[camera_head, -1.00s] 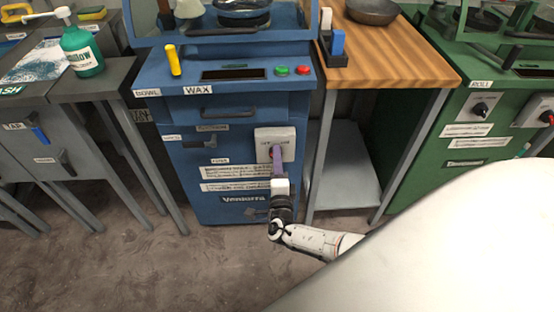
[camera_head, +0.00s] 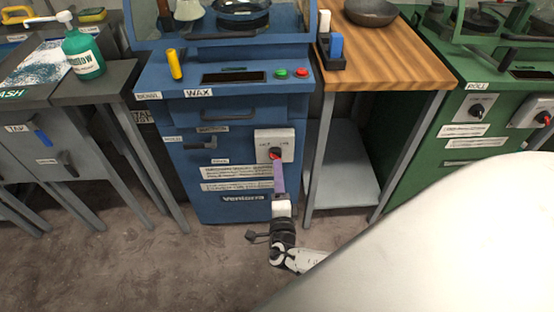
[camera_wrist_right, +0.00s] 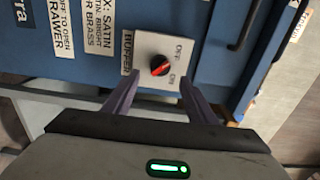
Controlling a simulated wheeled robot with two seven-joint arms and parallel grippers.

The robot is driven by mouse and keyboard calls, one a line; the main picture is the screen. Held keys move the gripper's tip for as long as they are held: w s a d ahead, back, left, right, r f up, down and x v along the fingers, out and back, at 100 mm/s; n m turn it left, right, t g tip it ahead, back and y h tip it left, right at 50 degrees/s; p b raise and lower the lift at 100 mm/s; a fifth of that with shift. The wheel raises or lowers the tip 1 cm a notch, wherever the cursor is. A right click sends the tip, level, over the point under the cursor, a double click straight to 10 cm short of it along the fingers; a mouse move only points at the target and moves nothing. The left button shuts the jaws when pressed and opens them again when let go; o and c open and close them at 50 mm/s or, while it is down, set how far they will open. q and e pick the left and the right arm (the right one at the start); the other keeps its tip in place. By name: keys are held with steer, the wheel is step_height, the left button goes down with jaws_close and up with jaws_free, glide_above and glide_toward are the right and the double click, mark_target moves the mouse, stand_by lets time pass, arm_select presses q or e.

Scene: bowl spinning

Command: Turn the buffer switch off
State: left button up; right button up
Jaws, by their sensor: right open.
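The buffer switch is a round red-and-black knob (camera_head: 275,154) on a white plate (camera_head: 287,139) on the front of the blue machine (camera_head: 230,105). In the right wrist view the knob (camera_wrist_right: 159,66) sits on its plate (camera_wrist_right: 180,42), beside a BUFFER label (camera_wrist_right: 126,50) and the printed words OFF and ON. I cannot tell which word it points to. My right gripper (camera_head: 279,168) is open, its purple fingers apart just short of the knob. In the wrist view the fingertips (camera_wrist_right: 159,82) lie either side of it, not touching. My left gripper is not seen.
A wooden-topped table (camera_head: 385,60) stands right of the blue machine, with a green machine (camera_head: 470,110) beyond it. A grey table (camera_head: 95,85) with a green bottle (camera_head: 84,55) stands at the left. The floor (camera_head: 120,260) in front is clear.

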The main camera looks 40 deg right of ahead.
steer(key=v, duration=0.4)
stand_by(0.5)
steer(key=s+d+f+m+g, duration=0.15)
steer(key=s+m+g, duration=1.05)
steer(key=m, duration=1.5)
steer(key=s+a+r+m+y, duration=0.9)
steer(key=s+r+m+y, duration=0.15)
steer(key=m, duration=0.85)
steer(key=w+a+f+t+y, duration=0.1)
steer(key=w+a+f+t, duration=0.3)
steer(key=a+f, duration=0.3)
step_height(320, 180, down, 3)
steer(key=shift+r+t+y+p, duration=0.2)
steer(key=shift+t+y+p, duration=0.15)
steer(key=shift+t, duration=0.35)
